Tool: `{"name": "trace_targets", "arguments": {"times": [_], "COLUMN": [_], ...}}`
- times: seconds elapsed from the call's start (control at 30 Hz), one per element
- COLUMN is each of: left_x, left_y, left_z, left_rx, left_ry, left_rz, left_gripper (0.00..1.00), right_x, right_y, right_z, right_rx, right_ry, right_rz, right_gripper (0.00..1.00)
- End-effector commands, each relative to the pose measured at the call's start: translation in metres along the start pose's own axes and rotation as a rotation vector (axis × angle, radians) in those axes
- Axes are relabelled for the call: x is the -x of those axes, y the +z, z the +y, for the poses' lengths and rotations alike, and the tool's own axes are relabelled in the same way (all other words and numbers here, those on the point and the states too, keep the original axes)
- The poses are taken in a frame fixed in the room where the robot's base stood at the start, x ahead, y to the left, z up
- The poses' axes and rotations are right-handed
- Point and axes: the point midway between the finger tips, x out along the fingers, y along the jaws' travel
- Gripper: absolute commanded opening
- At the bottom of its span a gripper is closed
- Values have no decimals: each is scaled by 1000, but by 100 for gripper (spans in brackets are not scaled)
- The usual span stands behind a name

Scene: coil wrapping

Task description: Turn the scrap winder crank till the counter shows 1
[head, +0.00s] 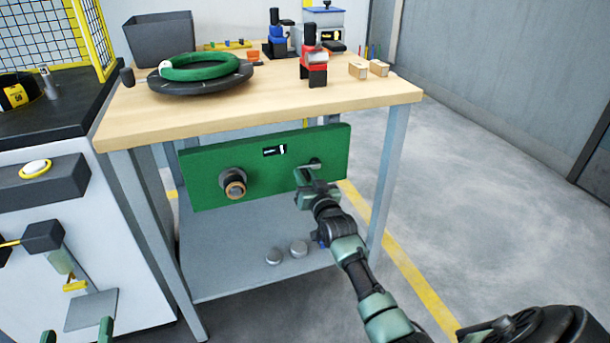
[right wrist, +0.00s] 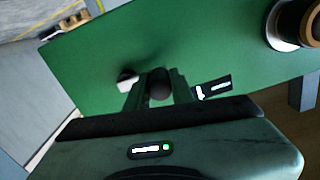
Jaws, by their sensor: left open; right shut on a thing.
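The scrap winder is a green panel (head: 208,165) under the front of the workbench, with a dark, copper-ringed spool (head: 234,186) on its left. The small black counter (head: 274,151) shows white marks too small to read; it also appears in the right wrist view (right wrist: 214,88). My right gripper (head: 303,177) is at the panel's right part, shut on the crank's dark round knob (right wrist: 160,82). The crank's pale hub (right wrist: 127,78) shows beside the fingers; its arm is mostly hidden. My left gripper (head: 78,334) is open and empty at the bottom left edge.
The wooden benchtop (head: 370,95) holds green and black coils (head: 200,68), a grey bin (head: 150,38) and red and blue devices. Two round metal pieces lie on the lower shelf (head: 225,275). A white cabinet (head: 85,215) stands left.

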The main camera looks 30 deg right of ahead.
Motion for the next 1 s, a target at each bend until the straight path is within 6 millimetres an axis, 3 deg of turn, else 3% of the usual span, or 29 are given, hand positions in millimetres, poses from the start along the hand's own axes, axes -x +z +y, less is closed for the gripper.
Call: {"name": "trace_targets", "arguments": {"times": [0.1,0.13,0.2,0.6,1.0], "left_x": [0,0,0,0,29], "left_y": [0,0,0,2,76], "left_z": [0,0,0,0,-11], "left_rx": [0,0,0,0,-4], "left_ry": [0,0,0,0,-25], "left_rz": [1,1,2,-17,-426], "left_gripper": [67,67,67,67,67], "right_x": [0,0,0,4,53], "right_y": [0,0,0,0,-1], "right_z": [0,0,0,0,0], "right_rx": [0,0,0,1,0], "right_ry": [0,-1,-1,0,0], "right_rz": [0,0,0,-1,-2], "right_gripper": [0,32,45,45,45]}}
